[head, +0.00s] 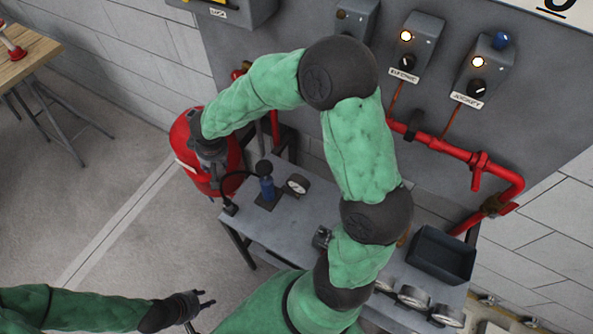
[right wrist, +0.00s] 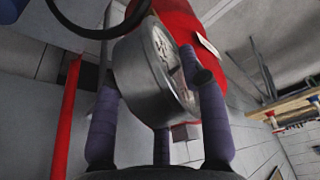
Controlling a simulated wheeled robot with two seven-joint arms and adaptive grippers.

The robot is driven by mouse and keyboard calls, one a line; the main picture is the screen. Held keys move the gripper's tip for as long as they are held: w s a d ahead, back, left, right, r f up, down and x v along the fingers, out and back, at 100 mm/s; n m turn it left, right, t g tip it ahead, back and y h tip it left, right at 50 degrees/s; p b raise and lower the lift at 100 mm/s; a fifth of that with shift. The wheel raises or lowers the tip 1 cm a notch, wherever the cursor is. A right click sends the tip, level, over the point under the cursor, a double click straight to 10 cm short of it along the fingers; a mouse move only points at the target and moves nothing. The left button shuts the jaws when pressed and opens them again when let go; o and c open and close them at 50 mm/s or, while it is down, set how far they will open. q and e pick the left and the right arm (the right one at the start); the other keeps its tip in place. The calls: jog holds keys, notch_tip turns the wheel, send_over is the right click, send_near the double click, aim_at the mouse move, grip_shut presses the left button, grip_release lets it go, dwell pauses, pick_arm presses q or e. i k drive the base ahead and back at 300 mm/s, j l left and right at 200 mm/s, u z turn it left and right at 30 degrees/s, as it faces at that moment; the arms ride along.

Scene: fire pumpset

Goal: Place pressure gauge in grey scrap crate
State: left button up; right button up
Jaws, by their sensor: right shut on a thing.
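My right gripper (right wrist: 160,110) is shut on a round pressure gauge (right wrist: 150,72) with a grey metal case and pale dial. Its purple fingers surround the case, and the dial faces right in the right wrist view. In the head view my right gripper (head: 212,158) is in front of the red tank, and the held gauge cannot be made out. The open-topped grey crate (head: 440,268) is on the right part of the bench, well away from this gripper. My left gripper (head: 203,307) is open and empty at the lower left, apart from the bench.
The grey bench (head: 300,225) carries a blue fitting (head: 267,189) with a black hose, an upright gauge (head: 298,184) and several gauges (head: 412,297) at its front right. A red tank (head: 190,160) stands left of it. Red pipes (head: 445,148) run along the panel behind.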

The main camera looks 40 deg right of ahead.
aim_at(435, 258)
jog(key=k+j+z, duration=0.15)
jog(key=k, duration=0.4)
jog(key=k+j+z, duration=0.15)
jog(key=k, duration=0.35)
jog(key=z, duration=1.1)
